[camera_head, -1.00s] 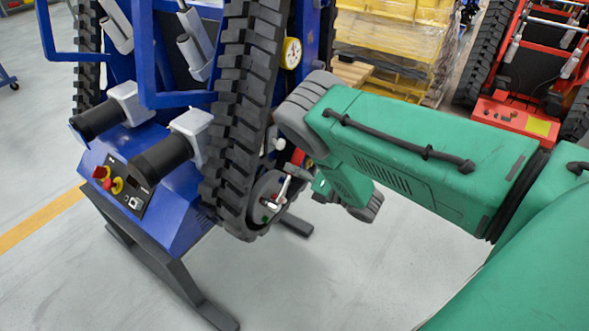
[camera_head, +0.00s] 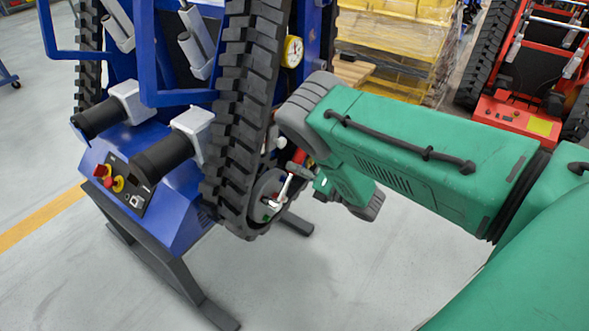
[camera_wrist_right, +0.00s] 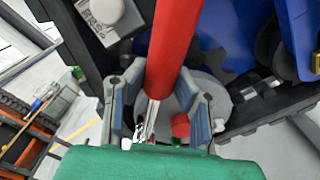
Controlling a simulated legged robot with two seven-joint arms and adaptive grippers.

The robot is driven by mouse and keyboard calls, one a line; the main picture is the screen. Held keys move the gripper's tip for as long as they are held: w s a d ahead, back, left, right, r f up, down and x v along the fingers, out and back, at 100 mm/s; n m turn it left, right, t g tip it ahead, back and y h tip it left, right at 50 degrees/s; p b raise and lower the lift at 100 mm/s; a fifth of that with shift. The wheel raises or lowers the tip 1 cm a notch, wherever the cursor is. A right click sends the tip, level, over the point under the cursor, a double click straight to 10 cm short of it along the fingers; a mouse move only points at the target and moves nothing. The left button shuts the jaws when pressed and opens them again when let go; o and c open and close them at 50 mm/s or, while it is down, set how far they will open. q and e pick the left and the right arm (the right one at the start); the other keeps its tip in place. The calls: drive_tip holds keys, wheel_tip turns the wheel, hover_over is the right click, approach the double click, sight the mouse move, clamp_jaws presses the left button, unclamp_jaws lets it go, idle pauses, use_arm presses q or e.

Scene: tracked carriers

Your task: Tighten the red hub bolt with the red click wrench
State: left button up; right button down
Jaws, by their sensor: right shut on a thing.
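The red click wrench has a red handle (camera_wrist_right: 175,45) and a silver shaft (camera_head: 283,188). My right gripper (camera_head: 300,172) is shut on the wrench; in the wrist view its two grey fingers (camera_wrist_right: 157,97) lie on either side of it. The shaft reaches down to the wheel hub (camera_head: 262,198) at the bottom of the near track. A red bolt head (camera_wrist_right: 181,126) shows by the hub in the wrist view, beside the shaft. Whether the wrench's head sits on that bolt cannot be told. My left gripper is not in view.
The blue tracked carrier has a black rubber track (camera_head: 240,90) close to my right gripper. A control panel (camera_head: 122,185) with red and yellow knobs is at the left. A dark stand (camera_head: 175,275) is below. A red carrier (camera_head: 520,115) is far right. The floor in front is clear.

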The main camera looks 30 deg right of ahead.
drive_tip(key=shift+w+d+f+m+b, duration=0.1)
drive_tip(key=shift+d+f+m+b, duration=0.15)
drive_tip(key=shift+f+m+b, duration=0.25)
drive_tip(key=shift+r, duration=0.1)
drive_tip(key=shift+w+d+f+m, duration=0.1)
drive_tip(key=shift+d+f+m, duration=0.15)
drive_tip(key=shift+f+m, duration=0.35)
drive_tip(key=shift+r, duration=0.1)
drive_tip(key=shift+w+d+f+m+b, duration=0.1)
drive_tip(key=shift+d+f+m+b, duration=0.15)
drive_tip(key=shift+f+m+b, duration=0.3)
